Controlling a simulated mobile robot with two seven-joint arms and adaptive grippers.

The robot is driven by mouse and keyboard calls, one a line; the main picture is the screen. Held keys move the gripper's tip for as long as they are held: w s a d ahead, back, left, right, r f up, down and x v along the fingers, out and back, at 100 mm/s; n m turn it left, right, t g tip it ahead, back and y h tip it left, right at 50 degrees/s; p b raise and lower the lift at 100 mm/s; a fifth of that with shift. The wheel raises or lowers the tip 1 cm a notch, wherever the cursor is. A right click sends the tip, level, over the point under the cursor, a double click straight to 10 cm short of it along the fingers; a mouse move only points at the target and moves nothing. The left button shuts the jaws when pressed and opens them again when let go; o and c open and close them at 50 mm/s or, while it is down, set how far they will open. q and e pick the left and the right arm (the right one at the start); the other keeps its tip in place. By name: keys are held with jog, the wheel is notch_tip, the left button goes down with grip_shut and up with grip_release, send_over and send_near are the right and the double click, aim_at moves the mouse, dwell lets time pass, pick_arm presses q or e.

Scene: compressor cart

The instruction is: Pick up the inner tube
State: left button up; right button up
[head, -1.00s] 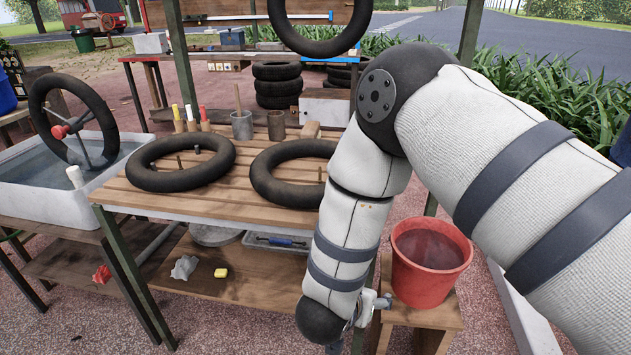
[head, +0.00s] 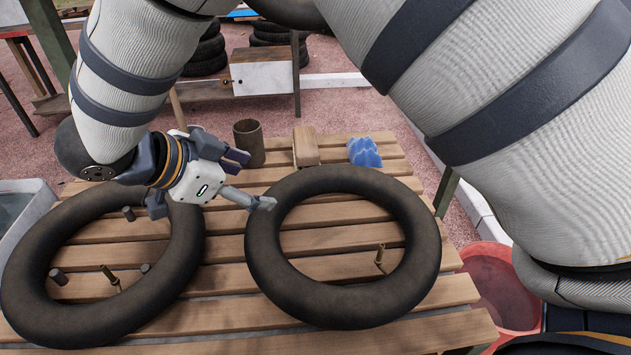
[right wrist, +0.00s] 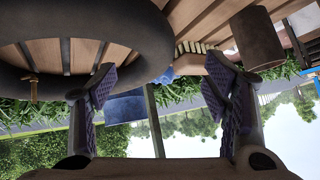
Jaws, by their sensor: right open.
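Two black inner tubes lie flat on a slatted wooden table. The right inner tube (head: 262,252) is a full ring with a brass valve inside it; the left inner tube (head: 188,262) lies beside it around several short pegs. My right gripper (head: 251,180) is open and empty, at the upper left edge of the right tube. One fingertip overlaps that tube's rim; I cannot tell whether they touch. In the right wrist view, a tube (right wrist: 150,48) with a valve fills the upper left, beyond the open fingers (right wrist: 160,105). My left gripper is out of view.
A red bucket (head: 497,290) is at the table's right. A water basin (head: 22,212) edges in at left.

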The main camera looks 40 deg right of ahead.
aim_at(285, 186)
jog(key=x, duration=0.7)
jog(key=s+d+x, duration=0.1)
jog(key=x, duration=0.3)
jog(key=shift+r, duration=0.4)
jog(key=shift+w+a, duration=0.1)
jog(key=c, duration=1.1)
